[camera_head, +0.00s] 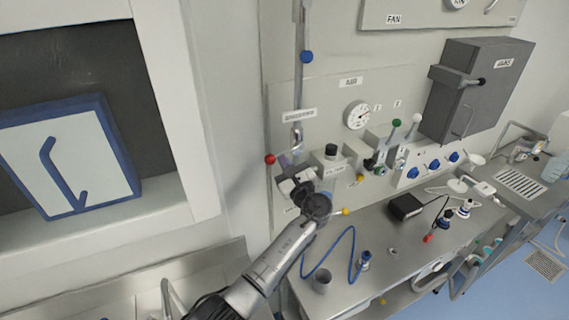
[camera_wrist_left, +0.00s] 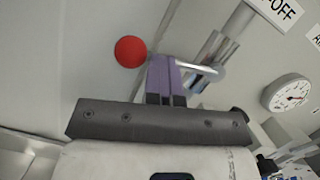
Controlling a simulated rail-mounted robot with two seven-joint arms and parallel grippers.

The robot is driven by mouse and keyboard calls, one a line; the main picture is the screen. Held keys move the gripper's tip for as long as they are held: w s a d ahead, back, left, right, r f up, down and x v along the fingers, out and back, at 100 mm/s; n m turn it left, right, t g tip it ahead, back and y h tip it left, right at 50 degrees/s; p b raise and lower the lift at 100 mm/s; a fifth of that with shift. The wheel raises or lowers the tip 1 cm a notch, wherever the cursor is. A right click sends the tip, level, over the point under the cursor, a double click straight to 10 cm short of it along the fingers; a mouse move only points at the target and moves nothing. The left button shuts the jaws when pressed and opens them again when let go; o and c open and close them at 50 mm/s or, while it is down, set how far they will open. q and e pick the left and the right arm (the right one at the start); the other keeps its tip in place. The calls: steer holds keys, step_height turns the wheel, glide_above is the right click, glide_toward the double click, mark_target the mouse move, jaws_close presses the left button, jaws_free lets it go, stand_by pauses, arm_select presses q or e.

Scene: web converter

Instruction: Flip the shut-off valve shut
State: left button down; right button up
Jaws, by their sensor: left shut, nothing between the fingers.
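The shut-off valve's silver body (camera_head: 297,138) sits on a vertical pipe on the wall panel, below a label ending in "OFF" in the left wrist view. Its red ball knob (camera_head: 269,159) is left of the pipe; the lever appears to run sideways, across the pipe. In the left wrist view the red knob (camera_wrist_left: 131,51) is just left of my fingers and the valve body (camera_wrist_left: 213,55) just right. My left gripper (camera_head: 287,161) is shut and empty; its purple fingertips (camera_wrist_left: 163,74) overlap the lever's line and hide part of it. Contact cannot be told. My right gripper is not in view.
A round gauge (camera_head: 357,115) and a row of small valves with coloured knobs are right of the gripper. A steel bench (camera_head: 350,250) below carries a blue hose (camera_head: 330,248), a cup (camera_head: 322,281) and a black box (camera_head: 404,207). A wall opening is at left.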

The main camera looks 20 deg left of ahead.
arm_select(q)
steer(key=f+b+v, duration=0.1)
steer(key=b+v, duration=0.1)
steer(key=v, duration=0.4)
steer(key=f+b+v, duration=0.1)
steer(key=b+v, duration=0.1)
steer(key=v, duration=0.4)
steer(key=shift+f, duration=0.5)
steer(key=shift+w, duration=0.1)
